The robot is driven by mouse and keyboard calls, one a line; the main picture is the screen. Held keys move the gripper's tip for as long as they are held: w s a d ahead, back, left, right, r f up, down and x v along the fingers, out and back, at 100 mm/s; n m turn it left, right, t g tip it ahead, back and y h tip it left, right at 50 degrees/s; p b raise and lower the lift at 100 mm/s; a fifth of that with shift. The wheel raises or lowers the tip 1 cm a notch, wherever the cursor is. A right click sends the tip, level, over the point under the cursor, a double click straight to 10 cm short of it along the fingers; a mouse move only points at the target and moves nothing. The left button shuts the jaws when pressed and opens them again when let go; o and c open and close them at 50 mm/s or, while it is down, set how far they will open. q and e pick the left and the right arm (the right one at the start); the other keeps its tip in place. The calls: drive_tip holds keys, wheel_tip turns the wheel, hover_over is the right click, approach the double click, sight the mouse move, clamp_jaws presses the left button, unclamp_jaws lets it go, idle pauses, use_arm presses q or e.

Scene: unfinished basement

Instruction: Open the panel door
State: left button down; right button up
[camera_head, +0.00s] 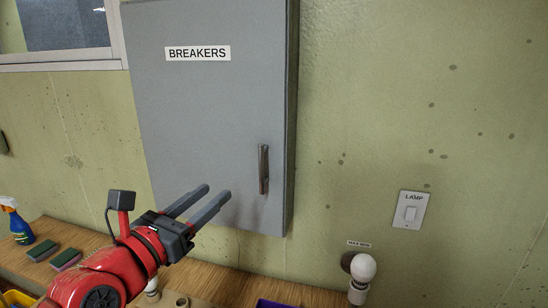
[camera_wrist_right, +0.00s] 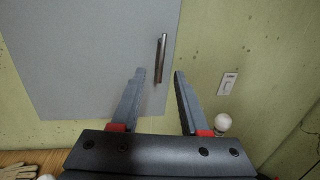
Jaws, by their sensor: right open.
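The grey breaker panel door (camera_head: 200,110), labelled BREAKERS (camera_head: 198,53), hangs on the green wall and looks shut. Its upright handle (camera_head: 264,169) is near the door's lower right edge. My right gripper (camera_head: 219,191) is open and empty, in front of the door's lower part, left of and a little below the handle. In the right wrist view, the handle (camera_wrist_right: 161,58) shows beyond the open fingers (camera_wrist_right: 158,76), apart from them. The door (camera_wrist_right: 85,55) fills the left of that view. My left gripper is in neither view.
A wooden bench (camera_head: 215,284) runs below the panel. On it are a spray bottle (camera_head: 17,221), sponges (camera_head: 42,250) and a light bulb (camera_head: 361,272). A lamp switch (camera_head: 411,210) is on the wall at right. A window (camera_head: 62,30) is at upper left.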

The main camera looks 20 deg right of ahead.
sight(260, 165)
drive_tip(key=shift+g, duration=0.3)
drive_tip(key=p+x, duration=0.2)
drive_tip(key=x, duration=0.3)
drive_tip(key=p+x, duration=0.3)
drive_tip(key=x, duration=0.3)
drive_tip(key=p+x, duration=0.2)
drive_tip(key=x, duration=0.3)
drive_tip(key=shift+w+d+f, duration=0.1)
drive_tip(key=shift+d+f, duration=0.25)
drive_tip(key=shift+d, duration=0.05)
drive_tip(key=shift+w+d+f, duration=0.1)
drive_tip(key=shift+w+d, duration=0.05)
drive_tip(key=shift+w, duration=0.05)
clamp_jaws()
